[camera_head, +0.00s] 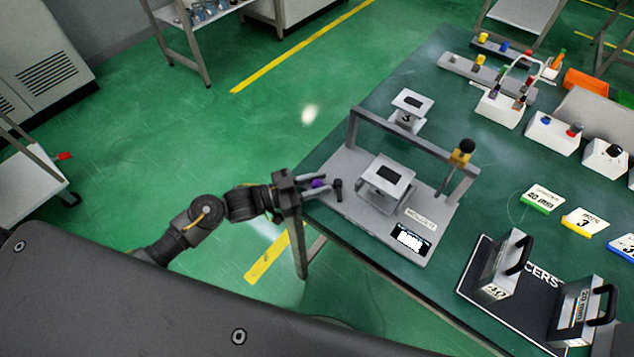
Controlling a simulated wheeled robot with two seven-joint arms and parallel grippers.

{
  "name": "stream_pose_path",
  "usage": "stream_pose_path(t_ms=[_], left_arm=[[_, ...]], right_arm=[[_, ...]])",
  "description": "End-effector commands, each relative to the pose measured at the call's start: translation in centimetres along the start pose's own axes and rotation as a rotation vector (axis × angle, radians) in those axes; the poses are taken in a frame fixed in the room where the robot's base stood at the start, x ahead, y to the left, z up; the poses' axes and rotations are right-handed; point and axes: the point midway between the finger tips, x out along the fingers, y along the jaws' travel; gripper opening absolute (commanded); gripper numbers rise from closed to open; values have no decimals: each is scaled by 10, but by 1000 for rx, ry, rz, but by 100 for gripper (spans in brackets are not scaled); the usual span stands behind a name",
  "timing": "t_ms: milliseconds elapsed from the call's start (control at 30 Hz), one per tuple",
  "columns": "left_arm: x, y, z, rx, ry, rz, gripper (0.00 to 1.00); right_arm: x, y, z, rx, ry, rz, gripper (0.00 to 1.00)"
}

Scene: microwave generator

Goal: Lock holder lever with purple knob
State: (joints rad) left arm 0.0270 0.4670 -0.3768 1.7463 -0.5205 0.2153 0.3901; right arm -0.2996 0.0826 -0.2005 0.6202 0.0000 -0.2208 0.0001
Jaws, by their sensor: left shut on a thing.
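The holder (341,205) is a grey base plate with an upright frame near the left edge of the green table. A square grey block with a dark opening (388,178) stands on it. The purple knob (318,184) is at the holder's left side. My left gripper (312,186) reaches in from the left and is shut on the purple knob, whose lever is mostly hidden by the fingers. A dark upright piece (338,190) stands just right of the fingertips. A yellow clamp with a black knob (462,154) sits at the frame's right end. My right gripper is not in view.
A black spacers mat (470,283) with handled blocks lies at the front right. Small signs (541,199) and white boxes with coloured terminals (552,134) stand further right. The floor left of the table is clear.

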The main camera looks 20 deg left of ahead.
Motion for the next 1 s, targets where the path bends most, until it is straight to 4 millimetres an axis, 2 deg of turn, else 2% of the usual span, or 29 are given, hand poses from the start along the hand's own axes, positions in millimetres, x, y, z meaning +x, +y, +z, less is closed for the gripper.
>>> stream_pose_path(t_ms=[167,367,700,1000], left_arm=[[0,1,-1,-1,1,-9,6],[-1,6,-3,-5,0,-78,6],[-1,19,-3,-9,0,-322,6],[0,28,-2,-5,1,-510,6]], right_arm=[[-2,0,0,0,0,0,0],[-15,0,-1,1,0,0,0],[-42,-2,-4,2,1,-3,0],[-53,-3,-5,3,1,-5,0]])
